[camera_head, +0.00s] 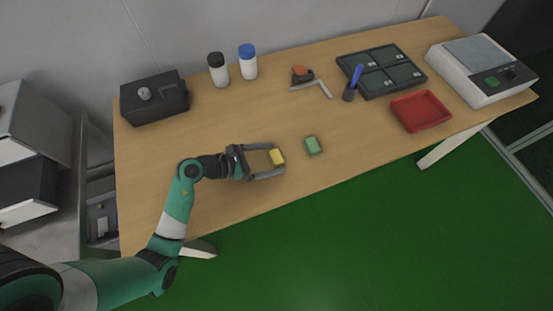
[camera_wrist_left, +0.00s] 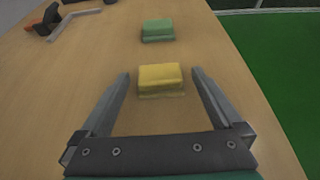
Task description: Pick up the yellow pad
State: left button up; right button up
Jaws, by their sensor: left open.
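A small yellow pad (camera_head: 277,157) lies on the wooden table near its front edge. My left gripper (camera_head: 280,160) is open, with its two fingers on either side of the pad near their tips. In the left wrist view the yellow pad (camera_wrist_left: 161,79) sits between the fingertips of the left gripper (camera_wrist_left: 160,76), with a gap on both sides. It appears to have a greenish lower layer. A green pad (camera_head: 313,146) lies to the right of it, and shows beyond it in the left wrist view (camera_wrist_left: 158,31). My right gripper is not in view.
A red tray (camera_head: 421,111), a dark compartment tray (camera_head: 382,73) and a white scale (camera_head: 481,70) stand at the right. Two bottles (camera_head: 218,71) and a black box (camera_head: 154,98) stand at the back left.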

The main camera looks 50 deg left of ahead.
pick_arm(q)
jog(key=shift+s, duration=0.1)
jog(key=c, duration=1.3)
jog(key=shift+r, duration=0.1)
jog(key=r+p, duration=0.2)
jog(key=r, duration=0.1)
jog(key=r+p, duration=0.1)
jog(key=p, duration=0.1)
jog(key=shift+s+r, duration=0.25)
jog(key=shift+s, duration=0.05)
jog(key=s+r+p, duration=0.2)
jog(key=s, duration=0.2)
jog(key=s+r+p, duration=0.2)
jog(key=s+r, duration=0.1)
jog(key=s, duration=0.2)
jog(key=s+d+r+p, duration=0.1)
jog(key=s+r+p, duration=0.1)
jog(key=s+r, duration=0.1)
jog(key=shift+s+r, duration=0.2)
jog(key=shift+s, duration=0.5)
